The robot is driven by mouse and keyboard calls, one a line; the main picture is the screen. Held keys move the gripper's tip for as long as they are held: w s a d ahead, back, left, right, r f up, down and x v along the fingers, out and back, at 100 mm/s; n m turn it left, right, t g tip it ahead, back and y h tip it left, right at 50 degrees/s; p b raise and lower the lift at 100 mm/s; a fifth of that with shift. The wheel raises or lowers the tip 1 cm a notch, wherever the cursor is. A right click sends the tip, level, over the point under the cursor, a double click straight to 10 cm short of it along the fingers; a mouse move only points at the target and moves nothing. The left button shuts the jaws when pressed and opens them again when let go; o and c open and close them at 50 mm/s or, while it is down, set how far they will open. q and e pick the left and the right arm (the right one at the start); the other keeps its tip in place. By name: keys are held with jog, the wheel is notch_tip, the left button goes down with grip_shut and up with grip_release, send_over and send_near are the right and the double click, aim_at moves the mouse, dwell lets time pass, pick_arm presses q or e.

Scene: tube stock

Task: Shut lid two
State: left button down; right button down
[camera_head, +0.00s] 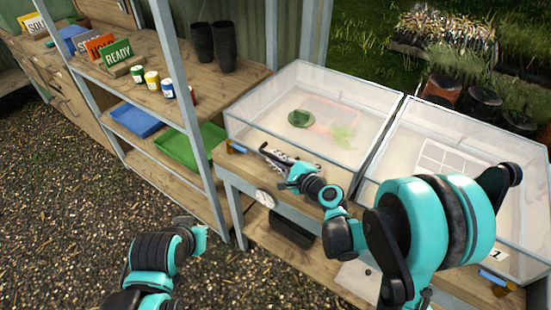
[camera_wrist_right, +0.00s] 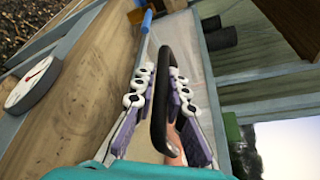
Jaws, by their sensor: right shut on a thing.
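Two clear-walled boxes stand side by side on a wooden bench, the left box (camera_head: 330,95) and the right box (camera_head: 520,170). A label that seems to read 1 (camera_head: 497,255) is on the right box's front; no number shows on the left box. My right gripper (camera_head: 285,165) is at the left box's front edge. In the right wrist view my right gripper (camera_wrist_right: 160,95) is shut on a black looped handle (camera_wrist_right: 163,65). Whether the left lid is fully down is unclear. My left gripper (camera_head: 195,235) is low over the gravel, apart from the boxes; its jaws are unclear.
A round dial (camera_head: 265,197) is on the bench front, also in the right wrist view (camera_wrist_right: 33,85). A blue-handled piece (camera_head: 236,147) lies at the left box's front corner. Shelves with signs, tins and a green tray (camera_head: 188,148) stand at left. Gravel ground is open.

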jog(key=shift+s+a+f, duration=0.1)
jog(key=shift+s+f, duration=0.2)
jog(key=shift+f, duration=0.05)
jog(key=c, duration=1.6)
grip_release()
jog(key=shift+c, duration=0.2)
jog(key=shift+o, duration=0.4)
jog(key=shift+w+f, duration=0.1)
jog(key=shift+w, duration=0.05)
jog(key=shift+d+r, duration=0.2)
jog(key=v, duration=1.2)
jog(key=shift+a, duration=0.1)
